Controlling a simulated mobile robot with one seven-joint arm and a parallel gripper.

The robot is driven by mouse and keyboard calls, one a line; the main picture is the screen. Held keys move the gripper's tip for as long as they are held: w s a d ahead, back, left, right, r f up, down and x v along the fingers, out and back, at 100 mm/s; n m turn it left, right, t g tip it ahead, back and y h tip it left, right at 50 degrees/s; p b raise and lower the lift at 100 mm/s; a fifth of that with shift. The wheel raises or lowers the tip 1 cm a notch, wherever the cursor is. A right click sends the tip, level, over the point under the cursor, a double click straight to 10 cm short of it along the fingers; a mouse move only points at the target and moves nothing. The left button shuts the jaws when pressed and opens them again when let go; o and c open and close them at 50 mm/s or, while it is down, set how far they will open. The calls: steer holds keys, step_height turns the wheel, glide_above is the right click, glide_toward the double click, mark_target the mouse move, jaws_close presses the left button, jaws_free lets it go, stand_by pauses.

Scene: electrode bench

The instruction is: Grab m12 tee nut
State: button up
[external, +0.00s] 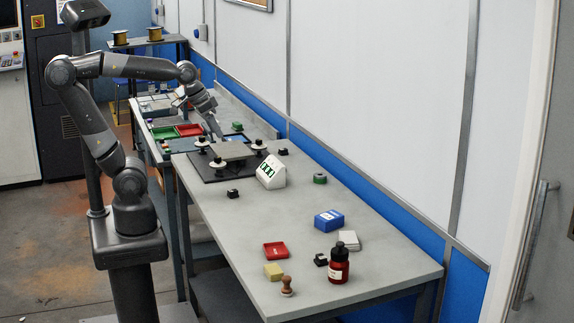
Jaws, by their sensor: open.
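My gripper (217,134) hangs from the arm over the far end of the bench, pointing down, close to a raised grey plate on a dark mat. It is open, and I make out nothing between its fingers at this size. I cannot pick out the M12 tee nut with certainty. Small dark pieces lie on the bench: one black piece (232,193) in front of the mat, another (283,151) near the wall side. They are too small to identify.
The grey plate (231,151) sits among black-and-white round fixtures on the dark mat (208,173). A white display box (271,172) stands beside it. A blue box (329,220), red tray (275,250) and dark red bottle (339,265) stand nearer. The bench middle is mostly clear.

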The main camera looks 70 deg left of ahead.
steer(key=w+d+r+g, duration=0.1)
steer(key=w+d+g, duration=0.1)
steer(key=w+d, duration=0.9)
steer(key=g+y, duration=0.1)
steer(key=g, duration=0.2)
glide_above(321, 256)
step_height(321, 256, down, 20)
steer(key=shift+f, duration=2.95)
steer(key=c, duration=1.1)
steer(key=shift+r, duration=0.1)
